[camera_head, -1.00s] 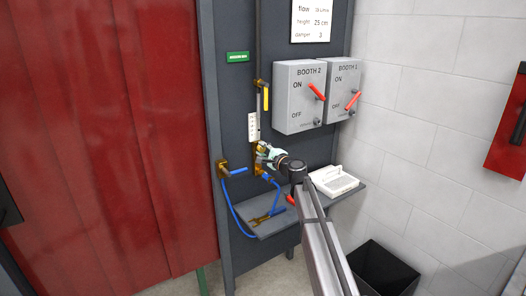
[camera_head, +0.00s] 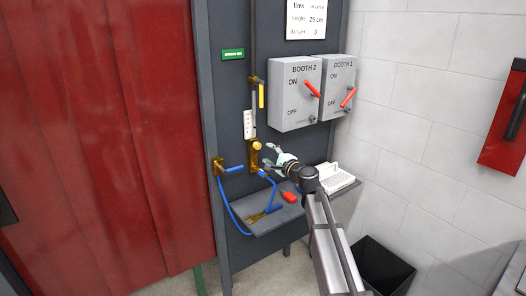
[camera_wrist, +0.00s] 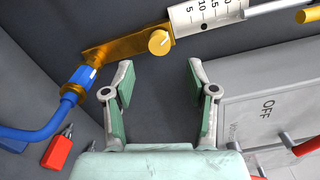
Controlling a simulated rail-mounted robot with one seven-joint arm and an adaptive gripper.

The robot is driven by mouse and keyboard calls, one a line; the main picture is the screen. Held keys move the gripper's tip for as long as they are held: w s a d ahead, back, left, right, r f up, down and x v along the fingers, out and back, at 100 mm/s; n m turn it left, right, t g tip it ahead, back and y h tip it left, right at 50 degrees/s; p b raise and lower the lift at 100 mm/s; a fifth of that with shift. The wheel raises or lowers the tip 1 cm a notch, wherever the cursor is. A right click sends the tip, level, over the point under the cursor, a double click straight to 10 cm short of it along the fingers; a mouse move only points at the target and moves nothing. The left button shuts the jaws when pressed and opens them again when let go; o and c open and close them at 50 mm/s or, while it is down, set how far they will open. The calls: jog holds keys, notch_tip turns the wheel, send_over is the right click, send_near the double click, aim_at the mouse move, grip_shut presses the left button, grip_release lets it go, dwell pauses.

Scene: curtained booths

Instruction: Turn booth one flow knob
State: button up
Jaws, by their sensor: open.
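The round brass flow knob (camera_head: 256,145) sits on a brass valve block (camera_head: 254,160) on the dark panel, below a white scale strip (camera_head: 248,124). In the wrist view the knob (camera_wrist: 159,42) has a pale mark on its face and lies beyond the fingertips, roughly centred between them. My gripper (camera_head: 269,156) is just to the right of the valve block in the head view. In the wrist view my gripper (camera_wrist: 160,75) is open, with nothing between its fingers and a gap to the knob.
Grey BOOTH 2 (camera_head: 287,112) and BOOTH 1 (camera_head: 333,104) switch boxes with red levers are up right. A blue hose (camera_head: 232,215) hangs left. The shelf (camera_head: 262,228) below holds a brass piece, a red-handled tool (camera_head: 288,197) and a white object (camera_head: 335,178).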

jog(key=v, duration=0.4)
jog(key=s+d+f+n+g+h, duration=0.2)
jog(key=s+d+f+n+g, duration=0.15)
jog(key=s+f, duration=0.8)
jog(key=s+d+f+n+g+h, duration=0.2)
jog(key=s+f+n+g, duration=0.35)
jog(key=f, duration=1.15)
jog(key=s+d+f+n+g+h, duration=0.2)
jog(key=s+f+g, duration=0.1)
jog(key=s+f, duration=0.9)
jog(key=s+d+f+g+h, duration=0.2)
jog(key=s+f, duration=0.5)
jog(key=s, duration=0.6)
jog(key=s+d+f+n+g+h, duration=0.1)
jog(key=s+d+f+g, duration=0.2)
jog(key=s+d+f, duration=0.4)
jog(key=s+d+f+n+g+h, duration=0.1)
jog(key=s+f, duration=0.6)
jog(key=s, duration=1.2)
jog(key=d+g+h, duration=0.1)
jog(key=d+g, duration=0.1)
jog(key=d, duration=0.1)
jog(key=shift+s+d+g+h, duration=0.2)
jog(key=shift+s+g+h, duration=0.1)
jog(key=shift+s, duration=0.1)
